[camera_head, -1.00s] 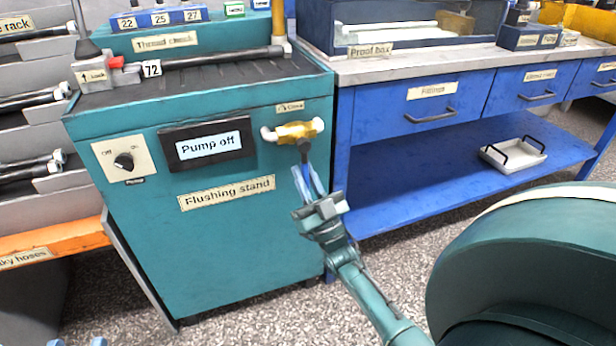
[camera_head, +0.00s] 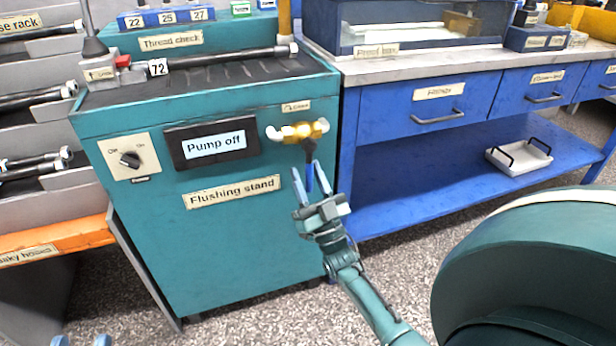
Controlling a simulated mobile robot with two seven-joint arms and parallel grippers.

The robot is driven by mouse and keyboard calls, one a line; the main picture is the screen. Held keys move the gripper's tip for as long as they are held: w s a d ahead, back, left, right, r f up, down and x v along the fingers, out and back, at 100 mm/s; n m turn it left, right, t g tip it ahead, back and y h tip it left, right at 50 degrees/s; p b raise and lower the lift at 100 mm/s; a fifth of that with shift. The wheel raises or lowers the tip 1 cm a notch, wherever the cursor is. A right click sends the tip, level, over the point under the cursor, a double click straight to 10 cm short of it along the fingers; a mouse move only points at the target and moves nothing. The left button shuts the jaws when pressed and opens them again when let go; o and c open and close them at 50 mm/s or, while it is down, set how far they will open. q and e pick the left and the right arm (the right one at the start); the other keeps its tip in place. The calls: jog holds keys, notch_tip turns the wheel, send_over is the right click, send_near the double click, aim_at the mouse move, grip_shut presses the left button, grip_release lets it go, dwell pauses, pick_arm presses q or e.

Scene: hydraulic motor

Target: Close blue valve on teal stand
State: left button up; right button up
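The valve (camera_head: 298,131) is a yellow body with pale ends on the front of the teal flushing stand (camera_head: 215,255), at its upper right. Its blue handle (camera_head: 310,180) hangs down from a dark stem, pointing almost straight down. My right gripper (camera_head: 309,174) comes up from below with its fingers spread, one on each side of the blue handle. A gap shows beside the handle, and I cannot tell whether either finger touches it. My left gripper (camera_head: 82,341) shows only as two separate fingertips at the bottom left edge, away from the stand.
The stand has a "Pump off" display (camera_head: 212,143) and a knob (camera_head: 130,159). A small arrow label (camera_head: 296,106) sits above the valve. A blue workbench (camera_head: 400,200) stands close on the right, with a white tray (camera_head: 519,157) on its shelf. Speckled floor is free in front.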

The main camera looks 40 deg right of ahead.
jog(key=d+v, duration=0.1)
jog(key=v, duration=1.1)
jog(key=shift+a, duration=0.45)
